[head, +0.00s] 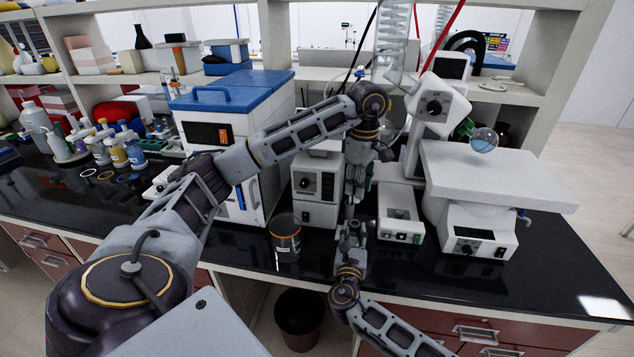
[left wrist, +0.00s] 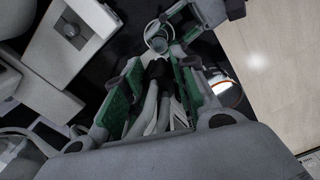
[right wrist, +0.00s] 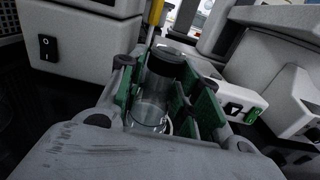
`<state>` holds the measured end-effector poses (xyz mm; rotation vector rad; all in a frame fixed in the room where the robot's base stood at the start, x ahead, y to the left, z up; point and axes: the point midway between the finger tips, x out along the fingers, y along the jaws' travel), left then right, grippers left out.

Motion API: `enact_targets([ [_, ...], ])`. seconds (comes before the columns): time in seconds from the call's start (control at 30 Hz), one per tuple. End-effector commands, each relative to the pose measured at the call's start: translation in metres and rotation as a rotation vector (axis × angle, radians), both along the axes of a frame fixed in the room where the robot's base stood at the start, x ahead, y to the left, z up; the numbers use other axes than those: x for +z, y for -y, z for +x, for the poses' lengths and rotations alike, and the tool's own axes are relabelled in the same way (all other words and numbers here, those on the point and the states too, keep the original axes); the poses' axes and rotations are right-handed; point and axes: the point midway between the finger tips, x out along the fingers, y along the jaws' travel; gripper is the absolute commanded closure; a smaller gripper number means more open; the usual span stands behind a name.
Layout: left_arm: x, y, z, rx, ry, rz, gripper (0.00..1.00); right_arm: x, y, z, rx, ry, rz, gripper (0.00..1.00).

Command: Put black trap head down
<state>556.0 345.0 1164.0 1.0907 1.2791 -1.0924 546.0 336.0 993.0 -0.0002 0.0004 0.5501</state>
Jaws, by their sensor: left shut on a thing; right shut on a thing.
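My left gripper (head: 354,192) points down over the bench. In the left wrist view its green-padded fingers (left wrist: 157,84) are shut on the black trap head (left wrist: 157,69), with pale grey tubes (left wrist: 150,108) running between them. My right gripper (head: 351,232) is just below the left one, near the bench's front edge. In the right wrist view its fingers are shut around an upright clear glass vessel (right wrist: 150,98) with a dark top (right wrist: 166,62). The vessel's round rim (left wrist: 159,35) shows beyond the black head in the left wrist view. I cannot tell whether head and vessel touch.
A glass beaker with an orange band (head: 285,237) stands left of the grippers. White instruments (head: 318,185) stand behind, and a low white device (head: 400,215) and a rotary evaporator (head: 470,200) stand right. The bench front edge is close; a bin (head: 299,315) is below.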

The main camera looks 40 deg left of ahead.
Motion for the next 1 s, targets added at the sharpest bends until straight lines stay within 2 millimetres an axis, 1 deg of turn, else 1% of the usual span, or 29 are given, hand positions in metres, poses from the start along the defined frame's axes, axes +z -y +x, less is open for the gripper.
enact_targets([
  [0.17,-0.013,-0.007,-0.007,0.005,-0.001,-0.003,0.95,-0.001,0.0,0.0,0.0,-0.001,-0.001,0.8],
  [0.37,-0.035,-0.019,-0.021,0.011,0.0,-0.007,0.95,-0.001,0.0,0.0,0.0,-0.001,-0.001,0.8],
  [0.7,-0.072,-0.037,-0.052,0.013,0.0,-0.007,0.95,-0.001,0.0,0.0,0.0,-0.001,-0.001,0.8],
  [1.0,-0.096,-0.047,-0.078,0.005,-0.001,0.0,0.95,-0.001,0.0,0.0,0.0,-0.002,-0.001,0.8],
])
